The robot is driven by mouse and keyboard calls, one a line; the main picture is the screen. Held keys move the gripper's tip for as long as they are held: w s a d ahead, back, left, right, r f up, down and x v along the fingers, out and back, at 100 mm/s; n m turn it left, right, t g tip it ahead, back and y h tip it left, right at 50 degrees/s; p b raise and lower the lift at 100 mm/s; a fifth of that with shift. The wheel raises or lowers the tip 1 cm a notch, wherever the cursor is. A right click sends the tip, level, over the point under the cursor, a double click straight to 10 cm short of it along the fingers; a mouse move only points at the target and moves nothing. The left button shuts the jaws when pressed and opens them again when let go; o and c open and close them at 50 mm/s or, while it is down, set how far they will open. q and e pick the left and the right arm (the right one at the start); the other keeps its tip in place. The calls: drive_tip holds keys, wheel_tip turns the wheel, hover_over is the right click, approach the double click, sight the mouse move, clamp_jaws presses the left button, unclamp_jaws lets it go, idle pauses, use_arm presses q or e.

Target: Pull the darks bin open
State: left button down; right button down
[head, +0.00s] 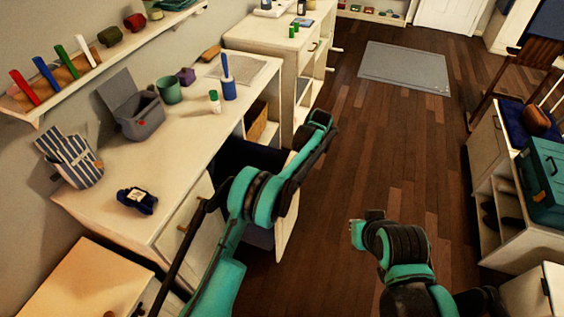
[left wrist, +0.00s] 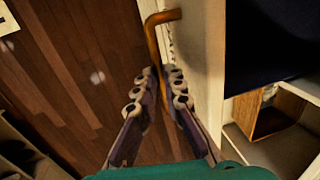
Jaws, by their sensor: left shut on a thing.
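The darks bin's pale front panel (head: 286,240) stands out from the desk's front, with a gap behind it, so the bin is at least partly open. Dark cloth or a dark interior (head: 238,155) shows behind it, partly covered by my left arm. In the left wrist view my left gripper (left wrist: 162,80) is shut on the brass-coloured bar handle (left wrist: 154,38) on the outer face of the panel (left wrist: 205,55). In the head view those fingers and the handle are hidden behind my arm. My right arm is low over the floor; its gripper fingers do not show.
The white desk (head: 190,125) holds a grey box (head: 135,108), a green cup (head: 168,90) and bottles. Open wood floor (head: 400,150) lies to the right, up to a shelf unit (head: 500,190).

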use_arm(q)
drive_tip(key=shift+s+d, duration=0.25)
drive_tip(key=shift+d, duration=0.4)
drive_tip(key=shift+s+d, duration=0.2)
drive_tip(key=shift+d, duration=0.45)
drive_tip(key=shift+s+d, duration=0.25)
drive_tip(key=shift+d, duration=0.4)
drive_tip(key=c, duration=1.6)
unclamp_jaws()
drive_tip(key=shift+r, duration=0.1)
wheel_tip(320, 180, up, 12)
drive_tip(key=d, duration=0.2)
drive_tip(key=shift+s+f, duration=0.25)
drive_tip(key=shift+s, duration=0.15)
drive_tip(key=shift+d, duration=0.1)
